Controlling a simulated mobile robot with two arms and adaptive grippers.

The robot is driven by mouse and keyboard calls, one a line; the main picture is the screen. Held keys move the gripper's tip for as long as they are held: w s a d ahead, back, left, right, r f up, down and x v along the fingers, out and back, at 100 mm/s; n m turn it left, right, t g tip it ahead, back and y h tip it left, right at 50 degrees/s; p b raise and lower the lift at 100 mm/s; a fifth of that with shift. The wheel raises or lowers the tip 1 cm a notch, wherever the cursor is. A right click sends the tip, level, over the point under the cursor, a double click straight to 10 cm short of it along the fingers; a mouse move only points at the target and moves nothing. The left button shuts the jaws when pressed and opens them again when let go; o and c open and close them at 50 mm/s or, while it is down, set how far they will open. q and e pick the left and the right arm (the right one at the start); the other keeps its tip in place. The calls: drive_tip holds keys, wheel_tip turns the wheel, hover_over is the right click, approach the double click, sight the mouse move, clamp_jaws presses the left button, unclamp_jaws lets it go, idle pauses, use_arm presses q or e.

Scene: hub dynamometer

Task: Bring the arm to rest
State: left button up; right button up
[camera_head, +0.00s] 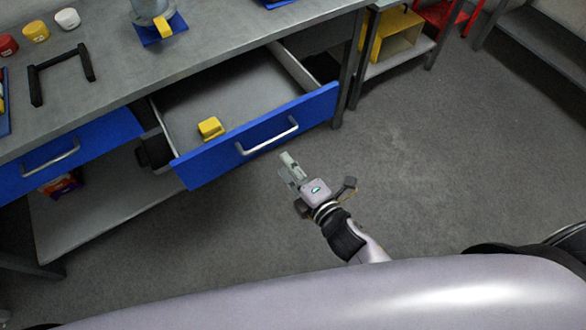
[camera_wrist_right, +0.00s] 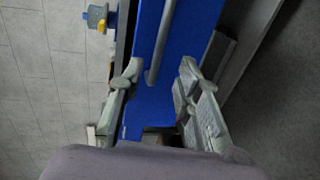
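My right gripper (camera_head: 290,166) is in front of the open blue drawer (camera_head: 210,168), to the lower right of its metal handle (camera_head: 268,136) in the head view. In the right wrist view the two fingers of the right gripper (camera_wrist_right: 157,72) are apart, with nothing held between them. The blue drawer front (camera_wrist_right: 190,35) and its handle (camera_wrist_right: 160,45) show beyond the fingers. The handle looks free of the fingers. My left gripper is not in view.
A yellow object (camera_head: 210,128) lies in the pulled-out drawer. The workbench top (camera_head: 115,50) holds a black U-shaped handle (camera_head: 62,73) and several small jars. A shelf with a yellow box (camera_head: 398,40) stands to the right. The floor (camera_head: 450,170) on the right is clear.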

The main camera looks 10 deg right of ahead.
drive_tip(key=shift+s+d+r, duration=0.15)
drive_tip(key=shift+s+d, duration=0.15)
drive_tip(key=shift+s, duration=0.35)
drive_tip(key=s+d+f+m+g+h, duration=0.1)
drive_tip(key=s+d+f+m+g, duration=0.15)
drive_tip(key=f, duration=0.75)
drive_tip(key=s+d+f+m+g+h, duration=0.2)
drive_tip(key=s+d+f+m, duration=0.2)
drive_tip(key=f, duration=0.6)
drive_tip(key=s+d+f+m+g+h, duration=0.1)
drive_tip(key=s+d+f+m+g, duration=0.2)
drive_tip(key=f, duration=0.7)
drive_tip(key=s+d+f+m+g, duration=0.2)
drive_tip(key=s+f+m, duration=0.1)
drive_tip(key=s, duration=0.5)
drive_tip(key=s+d+f+m+g+h, duration=0.1)
drive_tip(key=s+d+f+m+g, duration=0.1)
drive_tip(key=s+f+m, duration=0.2)
drive_tip(key=s+d+f+m+g, duration=0.2)
drive_tip(key=s+f, duration=0.4)
drive_tip(key=s, duration=0.6)
drive_tip(key=shift+d+f+m+h, duration=0.3)
drive_tip(key=shift+d+m+h, duration=0.15)
drive_tip(key=shift+m, duration=0.3)
